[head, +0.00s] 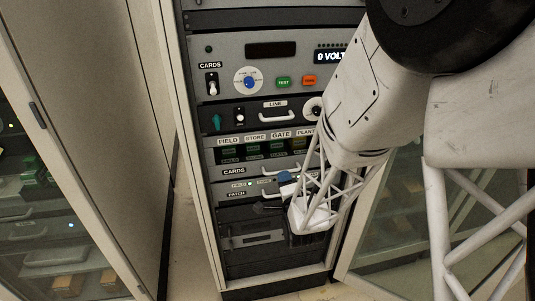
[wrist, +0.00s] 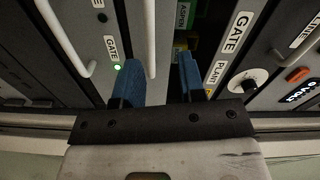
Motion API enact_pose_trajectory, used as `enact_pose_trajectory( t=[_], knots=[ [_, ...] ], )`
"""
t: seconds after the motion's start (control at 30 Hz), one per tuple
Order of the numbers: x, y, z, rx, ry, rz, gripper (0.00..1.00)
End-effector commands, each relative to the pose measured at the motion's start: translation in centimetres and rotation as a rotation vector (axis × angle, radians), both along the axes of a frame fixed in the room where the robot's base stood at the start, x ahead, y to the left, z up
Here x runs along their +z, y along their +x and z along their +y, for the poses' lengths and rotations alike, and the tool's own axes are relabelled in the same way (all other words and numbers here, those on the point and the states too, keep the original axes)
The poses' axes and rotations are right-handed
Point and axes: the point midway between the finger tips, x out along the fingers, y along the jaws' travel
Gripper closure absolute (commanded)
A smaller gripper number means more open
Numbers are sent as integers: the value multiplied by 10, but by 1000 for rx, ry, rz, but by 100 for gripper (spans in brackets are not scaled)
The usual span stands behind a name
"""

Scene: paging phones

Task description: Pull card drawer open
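The card drawer (head: 258,150) is a grey rack panel labelled CARDS, under the FIELD, STORE, GATE and PLANT labels, with green cards behind its face. It looks closed. Its pale handle is partly hidden by my arm in the head view. My gripper (head: 284,177) has blue fingers and is at the lower right of this drawer. In the wrist view my gripper (wrist: 157,65) is open, and a white bar handle (wrist: 150,38) shows between the two fingers, closer to the left one. I cannot tell whether a finger touches it. The GATE and PLANT labels are to the right.
Above are a LINE panel (head: 272,113) with a handle and a panel with knobs and buttons (head: 270,75). Below is a PATCH panel (head: 237,194). A glass-door cabinet (head: 60,180) stands at left. An open glass door (head: 395,225) is at lower right.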

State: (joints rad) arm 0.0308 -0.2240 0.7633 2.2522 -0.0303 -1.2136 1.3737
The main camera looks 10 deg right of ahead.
Motion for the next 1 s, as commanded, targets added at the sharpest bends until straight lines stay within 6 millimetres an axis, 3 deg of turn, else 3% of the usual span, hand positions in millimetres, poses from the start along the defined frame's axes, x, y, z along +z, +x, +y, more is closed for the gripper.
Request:
enact_pose_trajectory(
  t=[0.3, 1.0],
  knots=[
    [-25, -12, -1, 16, 179, -174, 63],
    [-26, -8, -1, 22, 207, -204, 63]
  ],
)
